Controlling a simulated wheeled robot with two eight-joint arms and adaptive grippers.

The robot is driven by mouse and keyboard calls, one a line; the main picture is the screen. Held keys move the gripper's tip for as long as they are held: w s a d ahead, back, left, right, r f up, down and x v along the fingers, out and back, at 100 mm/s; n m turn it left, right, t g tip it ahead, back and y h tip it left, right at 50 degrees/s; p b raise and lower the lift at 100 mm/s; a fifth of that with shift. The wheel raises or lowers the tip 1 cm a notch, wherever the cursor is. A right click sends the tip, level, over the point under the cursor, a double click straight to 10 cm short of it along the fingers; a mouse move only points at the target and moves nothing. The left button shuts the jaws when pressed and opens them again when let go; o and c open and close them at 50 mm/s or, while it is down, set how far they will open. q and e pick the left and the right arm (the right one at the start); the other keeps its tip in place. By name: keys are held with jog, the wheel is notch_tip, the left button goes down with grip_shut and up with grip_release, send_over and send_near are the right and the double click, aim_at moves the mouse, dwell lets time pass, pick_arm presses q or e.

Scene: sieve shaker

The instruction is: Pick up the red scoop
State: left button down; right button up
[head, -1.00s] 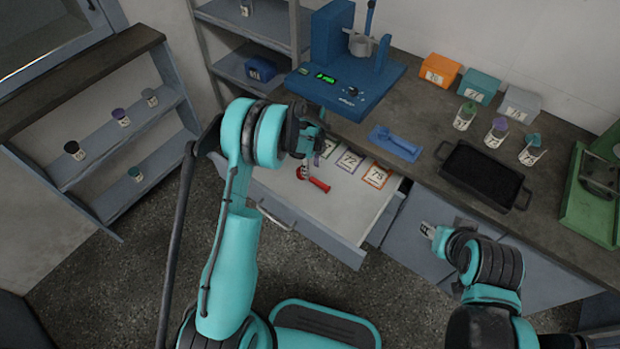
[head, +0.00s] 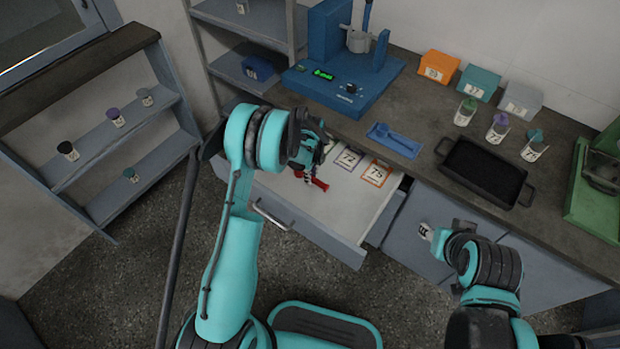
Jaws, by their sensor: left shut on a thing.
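The red scoop (head: 319,184) is in the open drawer (head: 345,222), mostly covered by my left gripper. Part of its red handle shows. My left gripper (head: 308,177) comes from above and is shut on the scoop, low over the drawer floor. Whether the scoop still touches the drawer floor I cannot tell. My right gripper (head: 427,232) is off to the right, in front of the cabinet, away from the scoop. Its fingers are too small to read.
Labelled cards (head: 376,173) lie in the drawer beside the scoop. On the counter are a blue shaker machine (head: 345,85), a blue scoop on its holder (head: 395,140), a black tray (head: 484,172), small boxes (head: 438,67) and several jars. A shelf (head: 95,130) stands left.

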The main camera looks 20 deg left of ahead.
pick_arm(q)
jog(key=shift+r, duration=0.1)
notch_tip(320, 180, up, 4)
jog(key=shift+r+p, duration=0.25)
jog(key=shift+p, duration=1)
jog(key=s+d+r+p, duration=0.2)
jog(key=d+r, duration=0.4)
jog(key=d, duration=0.5)
jog(key=shift+s+d+r+p, duration=0.2)
jog(key=shift+s+p, duration=0.2)
jog(key=shift+p, duration=0.3)
